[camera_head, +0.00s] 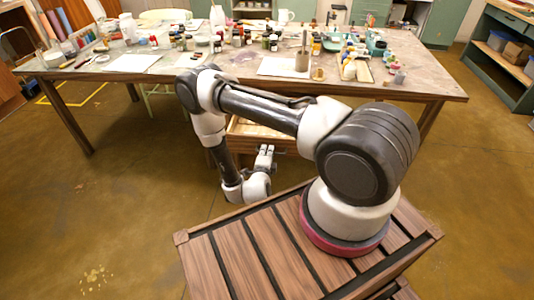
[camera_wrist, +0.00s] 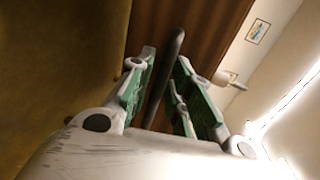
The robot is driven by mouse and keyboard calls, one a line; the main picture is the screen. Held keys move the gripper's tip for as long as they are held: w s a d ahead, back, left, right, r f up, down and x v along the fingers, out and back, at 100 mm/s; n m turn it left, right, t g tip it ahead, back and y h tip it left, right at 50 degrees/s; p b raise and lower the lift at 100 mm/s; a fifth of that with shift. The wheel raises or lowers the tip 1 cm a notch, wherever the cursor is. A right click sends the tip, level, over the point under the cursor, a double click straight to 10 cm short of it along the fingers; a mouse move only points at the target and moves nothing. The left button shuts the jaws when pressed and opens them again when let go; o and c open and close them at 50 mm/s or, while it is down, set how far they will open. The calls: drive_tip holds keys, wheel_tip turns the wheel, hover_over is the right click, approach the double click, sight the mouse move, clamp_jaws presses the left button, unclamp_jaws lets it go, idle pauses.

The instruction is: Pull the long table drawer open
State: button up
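The long table drawer (camera_head: 240,131) shows under the near edge of the table in the head view, standing out with its pale inside partly visible. My arm hides part of it. My gripper (camera_head: 265,152) is low in front of the drawer front. In the wrist view, the dark bar handle (camera_wrist: 172,52) runs between the two green-padded fingers of my gripper (camera_wrist: 165,62), which are close on both sides of it. The brown wooden drawer front (camera_wrist: 205,35) lies behind the handle.
The table (camera_head: 225,62) carries several jars, bottles, papers and a brush pot along its top. A green shelf unit (camera_head: 500,55) stands at the right. The floor (camera_head: 110,190) left of my base is clear.

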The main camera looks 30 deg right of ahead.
drive_tip(key=v, duration=1.1)
drive_tip(key=shift+s, duration=0.3)
drive_tip(key=shift+a+r, duration=0.1)
drive_tip(key=shift+a, duration=0.1)
